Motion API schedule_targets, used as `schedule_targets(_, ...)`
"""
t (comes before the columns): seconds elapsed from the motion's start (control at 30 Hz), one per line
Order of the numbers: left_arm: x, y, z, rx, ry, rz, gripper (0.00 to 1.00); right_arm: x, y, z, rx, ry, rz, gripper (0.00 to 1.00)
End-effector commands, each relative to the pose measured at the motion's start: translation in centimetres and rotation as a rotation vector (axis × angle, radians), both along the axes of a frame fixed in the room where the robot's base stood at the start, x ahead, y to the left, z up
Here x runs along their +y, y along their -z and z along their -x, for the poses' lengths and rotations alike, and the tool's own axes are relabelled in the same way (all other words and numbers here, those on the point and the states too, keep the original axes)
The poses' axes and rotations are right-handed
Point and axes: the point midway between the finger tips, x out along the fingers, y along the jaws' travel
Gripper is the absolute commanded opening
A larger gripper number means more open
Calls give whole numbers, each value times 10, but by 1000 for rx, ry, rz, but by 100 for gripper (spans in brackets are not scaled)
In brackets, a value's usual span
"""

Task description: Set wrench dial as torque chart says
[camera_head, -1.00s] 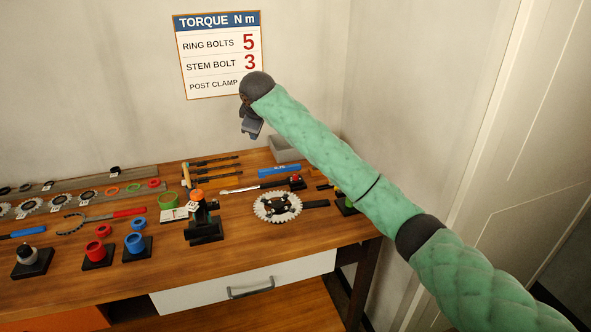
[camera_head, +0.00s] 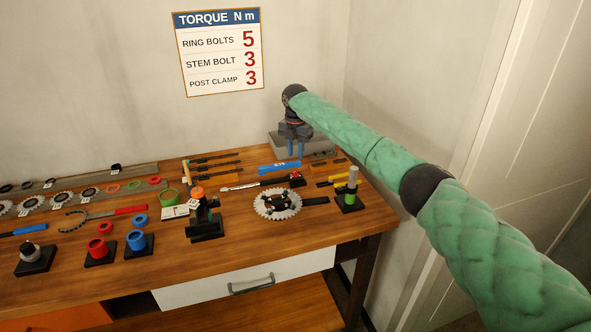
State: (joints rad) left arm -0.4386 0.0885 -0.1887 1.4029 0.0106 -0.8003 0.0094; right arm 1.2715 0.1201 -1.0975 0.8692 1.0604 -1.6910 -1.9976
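The torque chart (camera_head: 218,53) hangs on the back wall and reads ring bolts 5, stem bolt 3, post clamp 3. A long tool (camera_head: 255,186) with a silver end and dark handle, which looks like the wrench, lies on the bench. A small red-topped black piece (camera_head: 296,179) is at its right end; dial markings are too small to read. My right gripper (camera_head: 296,153) points down above the back of the bench, beyond the wrench. Its two bluish fingers stand apart with nothing visible between them. My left gripper is out of view.
A toothed chainring (camera_head: 277,204) lies in front of the wrench. A blue bar (camera_head: 280,167) lies behind it, near a grey box (camera_head: 290,143). A stand with a green-banded post (camera_head: 349,190) is at right. A black stand (camera_head: 206,218) is left of the chainring.

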Motion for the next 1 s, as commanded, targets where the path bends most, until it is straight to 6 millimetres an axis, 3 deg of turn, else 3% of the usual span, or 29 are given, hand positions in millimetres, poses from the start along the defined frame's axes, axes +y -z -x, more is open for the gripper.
schedule_targets(0.23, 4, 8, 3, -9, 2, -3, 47, 0, 10, 0, 3, -28, -1, 27)
schedule_targets(0.7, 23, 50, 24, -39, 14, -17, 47, 0, 66, 0, 2, -26, 0, 27)
schedule_targets(1.0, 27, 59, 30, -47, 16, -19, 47, 0, 78, 0, 1, -26, 0, 27)
